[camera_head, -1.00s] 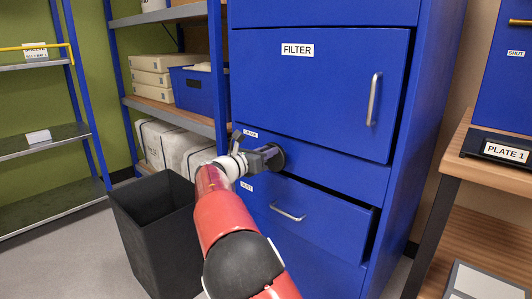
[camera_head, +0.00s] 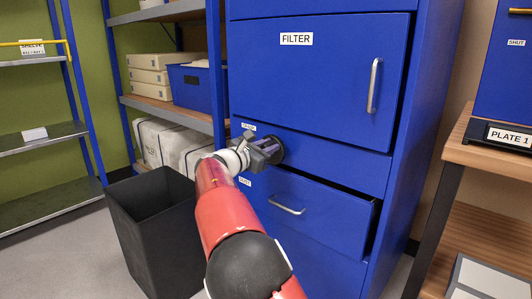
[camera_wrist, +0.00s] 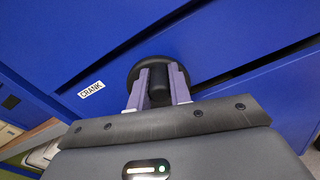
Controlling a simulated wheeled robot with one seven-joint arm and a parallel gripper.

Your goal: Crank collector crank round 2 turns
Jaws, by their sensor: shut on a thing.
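My gripper (camera_head: 268,147) is at the crank in the head view. In the wrist view my gripper (camera_wrist: 160,90) has one purple-grey finger on each side of the knob and is shut on it. A white "CRANK" label (camera_wrist: 91,89) is left of the disc. The gripper hides part of the crank in the head view.
The blue cabinet has a "FILTER" door (camera_head: 320,80) above and a slightly open drawer (camera_head: 315,215) below. A black bin (camera_head: 150,225) stands left of my arm. A wooden bench (camera_head: 490,155) is at the right. Grey floor shows at the lower left.

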